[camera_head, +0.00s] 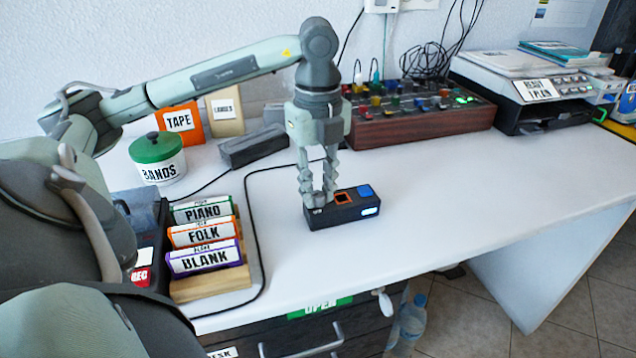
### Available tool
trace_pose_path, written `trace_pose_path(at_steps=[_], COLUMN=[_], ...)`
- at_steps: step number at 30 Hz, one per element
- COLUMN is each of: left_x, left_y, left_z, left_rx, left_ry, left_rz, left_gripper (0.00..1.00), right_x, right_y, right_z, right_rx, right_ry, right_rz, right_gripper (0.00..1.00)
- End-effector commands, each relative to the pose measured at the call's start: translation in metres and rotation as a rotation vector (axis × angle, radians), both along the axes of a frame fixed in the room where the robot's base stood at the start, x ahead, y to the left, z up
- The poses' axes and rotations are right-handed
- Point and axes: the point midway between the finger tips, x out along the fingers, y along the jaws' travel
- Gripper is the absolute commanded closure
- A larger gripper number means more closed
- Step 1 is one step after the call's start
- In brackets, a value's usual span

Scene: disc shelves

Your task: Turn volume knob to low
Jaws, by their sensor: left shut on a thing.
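A small black box (345,212) with an orange-framed square, a blue button and a lit white display sits on the white desk near its front middle. My left gripper (318,197) points straight down over the left end of this box. Its fingers are closed together at the box's top, shut on the knob there. The knob is mostly hidden between the fingertips, so its setting cannot be read. My right gripper is not in view.
A wooden-sided mixer (420,127) with coloured knobs stands behind. Left are a rack of labelled cases (204,235), a green-lidded pot (158,160) and a dark grey block (252,146). A printer (525,88) stands at back right. The desk (480,190) right of the box is clear.

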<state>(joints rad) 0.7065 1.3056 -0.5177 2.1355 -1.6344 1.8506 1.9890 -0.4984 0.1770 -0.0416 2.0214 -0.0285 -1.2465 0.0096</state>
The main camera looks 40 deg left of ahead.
Motion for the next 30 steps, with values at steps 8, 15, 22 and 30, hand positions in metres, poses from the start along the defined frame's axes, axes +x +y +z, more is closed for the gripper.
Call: trace_pose_path(at_steps=[8, 15, 22, 30], left_x=[0.0, 0.0, 0.0, 0.001], left_y=[0.0, 0.0, 0.0, 0.0], left_z=[0.0, 0.0, 0.0, 0.027], left_rx=[0.0, 0.0, 0.0, -0.001], left_ry=[0.0, 0.0, 0.0, -0.007], left_rz=[0.0, 0.0, -0.001, -0.001], left_gripper=[1.0, 0.57, 0.57, 0.57], right_x=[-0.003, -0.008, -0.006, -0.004], right_y=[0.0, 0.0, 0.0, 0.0], right_z=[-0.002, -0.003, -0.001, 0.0], right_rx=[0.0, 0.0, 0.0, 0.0], right_ry=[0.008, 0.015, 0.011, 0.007], right_rz=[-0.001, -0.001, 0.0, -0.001], right_gripper=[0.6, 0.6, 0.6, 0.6])
